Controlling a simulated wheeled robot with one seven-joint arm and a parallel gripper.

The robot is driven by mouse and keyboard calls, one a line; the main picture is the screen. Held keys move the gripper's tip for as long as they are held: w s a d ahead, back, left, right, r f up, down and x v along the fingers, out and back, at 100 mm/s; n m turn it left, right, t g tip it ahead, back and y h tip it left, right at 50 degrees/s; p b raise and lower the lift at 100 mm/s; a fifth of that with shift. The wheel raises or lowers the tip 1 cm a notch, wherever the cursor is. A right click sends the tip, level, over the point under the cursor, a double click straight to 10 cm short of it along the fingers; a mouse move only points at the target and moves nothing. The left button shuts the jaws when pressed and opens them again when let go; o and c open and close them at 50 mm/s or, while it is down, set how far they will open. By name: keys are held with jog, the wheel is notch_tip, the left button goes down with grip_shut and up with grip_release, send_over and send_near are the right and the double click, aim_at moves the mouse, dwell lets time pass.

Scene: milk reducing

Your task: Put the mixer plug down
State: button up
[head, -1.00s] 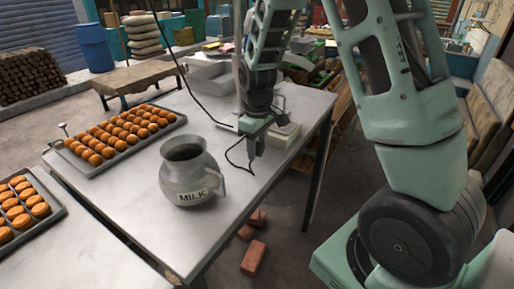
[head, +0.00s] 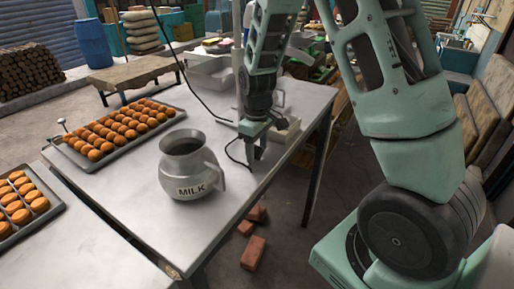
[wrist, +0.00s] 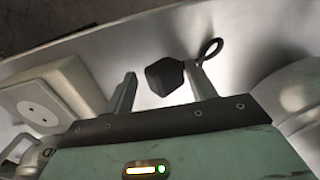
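The mixer plug (wrist: 165,75) is a black block with a black cable loop beside it in the wrist view. It lies between the fingertips of my gripper (wrist: 162,88), close to the right finger, with a clear gap to the left finger. My gripper (head: 256,154) is open and points down, low over the metal table (head: 228,215). In the head view the plug is hard to make out at the fingers; its thin black cable (head: 229,151) curves beside them. I cannot tell whether the plug touches the tabletop.
A metal milk jug (head: 186,165) stands left of my gripper. A white socket box (wrist: 42,108) is at the left in the wrist view. Trays of orange round pieces (head: 118,130) lie at the left. The table's right edge is near my gripper; bricks (head: 253,252) lie below.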

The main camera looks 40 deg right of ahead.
jog(key=shift+r+p, duration=0.35)
jog(key=shift+r, duration=0.1)
notch_tip(320, 180, up, 12)
jog(key=b, duration=0.2)
jog(key=s+a+n, duration=0.1)
jog(key=s+a, duration=0.4)
jog(key=a, duration=0.7)
jog(key=s+a+f+n, duration=0.1)
jog(key=s+a+f, duration=0.1)
jog(key=s+a, duration=0.4)
jog(key=s+a+f+n, duration=0.1)
jog(key=s+a, duration=0.5)
jog(key=s, duration=0.7)
jog(key=shift+s+a+f+n+y, duration=0.15)
jog(key=shift+a+f+n+y, duration=0.15)
jog(key=shift+f+n, duration=0.1)
